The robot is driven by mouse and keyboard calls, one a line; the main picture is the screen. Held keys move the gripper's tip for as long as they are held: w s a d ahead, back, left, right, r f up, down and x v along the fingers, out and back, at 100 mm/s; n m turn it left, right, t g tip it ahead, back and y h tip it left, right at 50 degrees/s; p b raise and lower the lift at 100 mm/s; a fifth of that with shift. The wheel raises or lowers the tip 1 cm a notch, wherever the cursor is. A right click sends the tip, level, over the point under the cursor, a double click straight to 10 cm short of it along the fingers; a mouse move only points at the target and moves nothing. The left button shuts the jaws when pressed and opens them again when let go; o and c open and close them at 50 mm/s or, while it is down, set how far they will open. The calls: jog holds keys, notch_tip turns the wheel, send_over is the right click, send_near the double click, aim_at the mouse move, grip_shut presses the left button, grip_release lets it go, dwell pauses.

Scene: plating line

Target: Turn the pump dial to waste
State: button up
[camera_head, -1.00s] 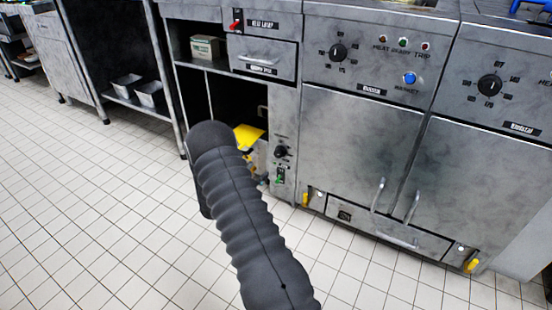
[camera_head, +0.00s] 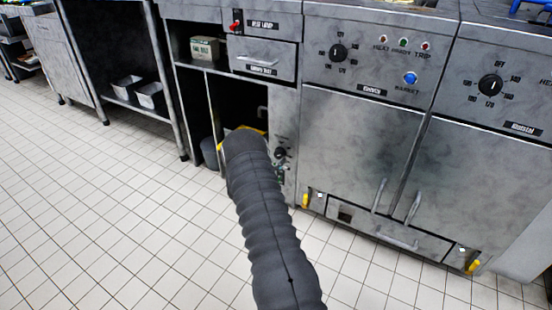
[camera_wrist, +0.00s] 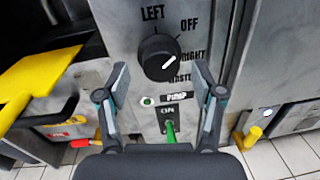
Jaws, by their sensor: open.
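The pump dial (camera_wrist: 157,57) is a round black knob on a grey steel panel, in the upper middle of the wrist view. Labels LEFT, OFF, RIGHT and WASTE run around it, with a PUMP label below. Its white mark is on the knob's right-hand side, near RIGHT and WASTE; I cannot tell exactly which it points at. My gripper (camera_wrist: 160,70) is open, one finger on each side of the dial's lower part, with no clear contact. In the head view the dial (camera_head: 281,153) shows just right of my arm, which hides my gripper.
A green switch (camera_wrist: 170,131) sits below the dial. A yellow object (camera_wrist: 32,84) and a red handle (camera_wrist: 82,143) are to the left. A yellow lever (camera_wrist: 246,138) is at right. Oven doors (camera_head: 355,140) stand right of the panel; the tiled floor (camera_head: 110,220) is clear.

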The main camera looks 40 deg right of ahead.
jog(key=shift+w+d, duration=0.2)
jog(key=shift+d, duration=0.45)
jog(key=c, duration=1.1)
jog(key=shift+c, duration=0.2)
